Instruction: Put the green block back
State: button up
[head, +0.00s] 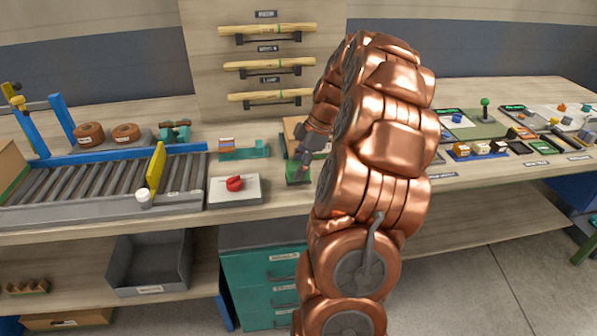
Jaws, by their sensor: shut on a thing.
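The green block (297,177) is at the front part of the bench, just left of my arm. My gripper (300,165) points down and is shut on it. The fingertips are small here, and my arm hides the area to the right. I cannot tell whether the block touches the bench top or is held just above it.
A white box with a red knob (235,184) stands left of the block. A teal holder (244,151) is behind it. A light wooden piece (290,130), partly hidden by my arm, lies behind my gripper. A roller conveyor (90,183) with a yellow bar fills the left.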

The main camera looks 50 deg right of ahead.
jog(key=shift+f, duration=1.15)
jog(key=shift+f, duration=0.15)
jog(key=o, duration=1)
jog(key=shift+b+v, duration=0.9)
jog(key=shift+v, duration=5.25)
jog(key=shift+a, duration=0.1)
